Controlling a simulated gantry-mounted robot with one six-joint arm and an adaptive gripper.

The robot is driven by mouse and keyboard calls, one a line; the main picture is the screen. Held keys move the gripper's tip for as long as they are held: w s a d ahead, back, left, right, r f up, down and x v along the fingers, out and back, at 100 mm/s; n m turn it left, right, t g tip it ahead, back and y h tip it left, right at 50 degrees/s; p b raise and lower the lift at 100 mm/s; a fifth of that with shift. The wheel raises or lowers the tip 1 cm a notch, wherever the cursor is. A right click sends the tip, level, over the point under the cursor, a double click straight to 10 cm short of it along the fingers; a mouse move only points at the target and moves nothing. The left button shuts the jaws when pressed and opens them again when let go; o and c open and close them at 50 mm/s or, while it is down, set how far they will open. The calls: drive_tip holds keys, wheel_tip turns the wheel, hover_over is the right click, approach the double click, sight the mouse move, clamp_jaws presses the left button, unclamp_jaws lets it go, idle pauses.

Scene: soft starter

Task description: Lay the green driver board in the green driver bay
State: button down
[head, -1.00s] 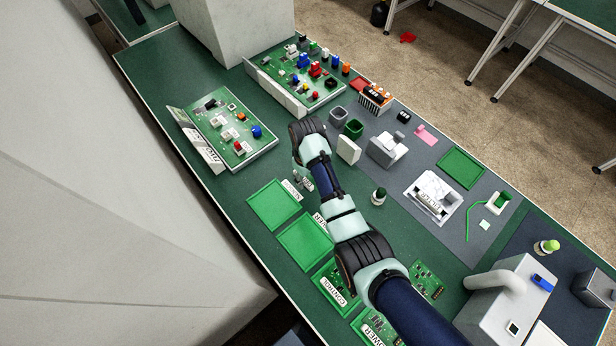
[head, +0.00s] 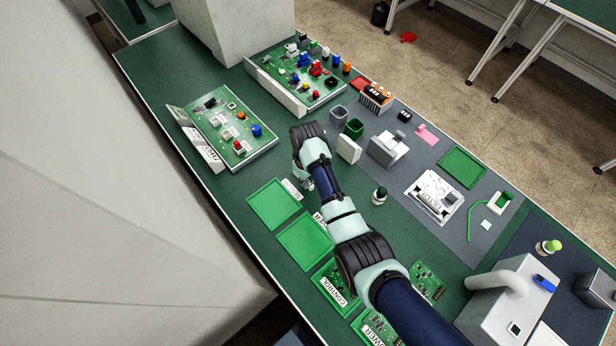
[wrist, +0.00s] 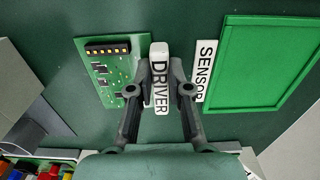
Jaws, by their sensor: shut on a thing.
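The green driver board (wrist: 103,72) shows in the wrist view with a dark connector and small chips. Its white tab marked DRIVER (wrist: 159,75) is between my fingers, and my gripper (wrist: 160,90) is shut on it. In the head view my gripper (head: 305,184) is low over the bench, just above the upper empty bay. The board is mostly hidden there by my arm. A second empty green bay (head: 304,242) lies below the first; its label is partly covered by my arm, with only its ending "ER" readable, and it appears to be the driver bay.
The empty sensor bay (wrist: 222,60) is at right in the wrist view, beside its SENSOR label (wrist: 205,68). Boards marked CONTROL (head: 338,291) and POWER (head: 373,334) lie lower down. Populated boards (head: 231,132) are at upper left.

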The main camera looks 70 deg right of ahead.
wheel_tip(320, 180, up, 20)
drive_tip(key=p, duration=0.9)
drive_tip(key=shift+p, duration=0.4)
